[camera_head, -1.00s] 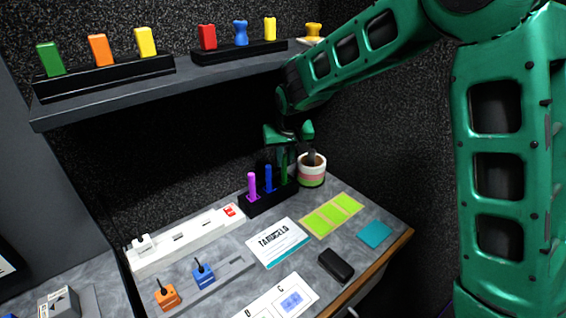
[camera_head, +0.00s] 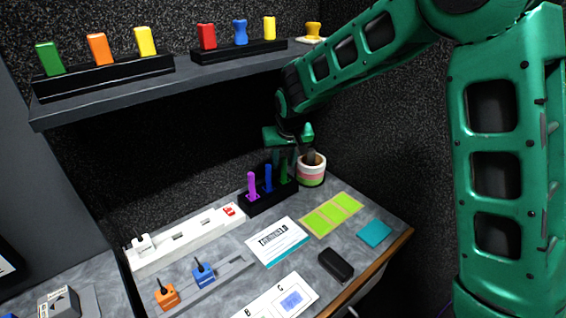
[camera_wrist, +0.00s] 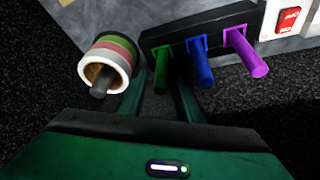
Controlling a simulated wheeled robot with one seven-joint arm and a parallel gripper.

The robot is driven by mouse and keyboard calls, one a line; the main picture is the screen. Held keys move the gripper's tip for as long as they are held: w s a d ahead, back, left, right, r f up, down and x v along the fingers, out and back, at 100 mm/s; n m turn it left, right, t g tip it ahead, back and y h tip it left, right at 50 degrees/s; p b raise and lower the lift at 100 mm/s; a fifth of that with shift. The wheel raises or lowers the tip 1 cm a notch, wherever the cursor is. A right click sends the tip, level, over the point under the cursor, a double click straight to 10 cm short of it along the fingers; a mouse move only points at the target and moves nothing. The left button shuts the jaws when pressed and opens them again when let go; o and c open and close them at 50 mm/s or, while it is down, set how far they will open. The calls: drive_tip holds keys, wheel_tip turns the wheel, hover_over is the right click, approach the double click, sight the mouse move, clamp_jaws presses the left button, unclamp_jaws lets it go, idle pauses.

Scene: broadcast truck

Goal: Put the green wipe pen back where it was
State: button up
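The green wipe pen (camera_wrist: 161,68) stands in the end slot of a black pen rack (camera_head: 258,207), beside a blue pen (camera_head: 268,178) and a purple pen (camera_head: 252,186). In the head view the green pen (camera_head: 284,173) is partly hidden by my gripper. My gripper (camera_head: 284,158) is just above the rack at the green pen. In the wrist view my gripper (camera_wrist: 160,88) is open, with a gap between its fingers and the green pen's end in line with that gap. I cannot tell how far the fingers reach along the pen.
A striped roll or pot (camera_head: 312,172) with a dark post stands close to the right of the rack. A white power strip (camera_head: 185,240) lies to the left. Cards and a black case (camera_head: 336,265) lie in front. A shelf (camera_head: 110,95) with coloured blocks hangs above.

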drive_tip(key=s+r, duration=0.2)
drive_tip(key=shift+s+d+r, duration=0.1)
drive_tip(key=shift+s+r, duration=0.15)
drive_tip(key=shift+r, duration=0.1)
drive_tip(key=s+d, duration=0.1)
drive_tip(key=s, duration=0.9)
drive_tip(key=shift+s+d, duration=0.15)
drive_tip(key=shift+s, duration=0.15)
